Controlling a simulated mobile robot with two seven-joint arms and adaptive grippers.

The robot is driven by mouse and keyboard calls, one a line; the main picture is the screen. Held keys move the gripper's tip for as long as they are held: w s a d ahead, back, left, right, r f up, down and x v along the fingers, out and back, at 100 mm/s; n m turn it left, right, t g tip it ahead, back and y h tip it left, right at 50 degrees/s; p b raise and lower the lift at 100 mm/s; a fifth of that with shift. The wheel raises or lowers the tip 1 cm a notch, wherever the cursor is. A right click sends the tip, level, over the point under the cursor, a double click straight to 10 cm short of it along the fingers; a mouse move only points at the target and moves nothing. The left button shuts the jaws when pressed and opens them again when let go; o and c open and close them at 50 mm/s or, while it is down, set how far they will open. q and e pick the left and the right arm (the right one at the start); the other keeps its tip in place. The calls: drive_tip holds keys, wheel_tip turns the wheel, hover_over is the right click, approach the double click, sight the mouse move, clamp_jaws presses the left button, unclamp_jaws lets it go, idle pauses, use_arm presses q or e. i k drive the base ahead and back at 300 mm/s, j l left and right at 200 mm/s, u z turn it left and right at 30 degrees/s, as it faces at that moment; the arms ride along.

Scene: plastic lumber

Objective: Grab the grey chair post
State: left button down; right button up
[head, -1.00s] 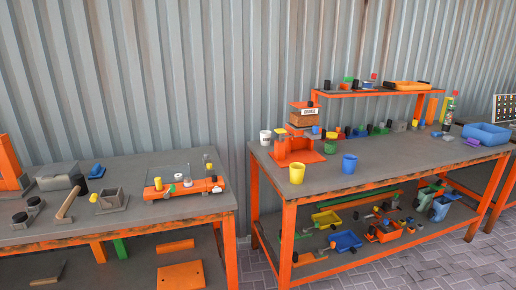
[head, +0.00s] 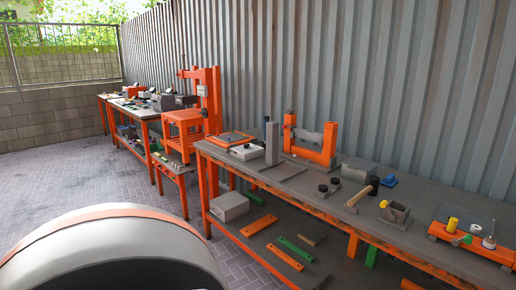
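A grey upright post (head: 272,143) stands on the grey top of the near workbench (head: 315,190), left of an orange frame. It looks like the grey chair post, but I cannot be sure from this distance. A flat grey plate (head: 282,170) lies at its foot. Neither of my grippers is in view, and nothing touches the post. A large white and orange rounded part of my own body fills the lower left.
The lower shelf holds a grey box (head: 229,207) and coloured planks. An orange machine (head: 208,100) stands behind left. Paved floor (head: 75,185) is open at left.

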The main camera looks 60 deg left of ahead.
sight(273, 127)
drive_tip(key=u, duration=1.8)
drive_tip(key=i+z, duration=0.1)
drive_tip(key=z, duration=0.35)
drive_tip(key=i+j+z, duration=0.1)
drive_tip(key=z, duration=0.35)
drive_tip(key=i+j+z, duration=0.4)
drive_tip(key=j, duration=0.15)
drive_tip(key=j+z, duration=0.25)
drive_tip(key=i+j, duration=0.15)
drive_tip(key=j, duration=0.25)
drive_tip(key=i+j+z, duration=0.1)
drive_tip(key=j, duration=0.3)
drive_tip(key=i+j+z, duration=0.1)
drive_tip(key=j, duration=0.3)
drive_tip(key=i+j, duration=0.2)
drive_tip(key=j, duration=0.2)
drive_tip(key=i+j+z, duration=0.1)
drive_tip(key=j, duration=0.35)
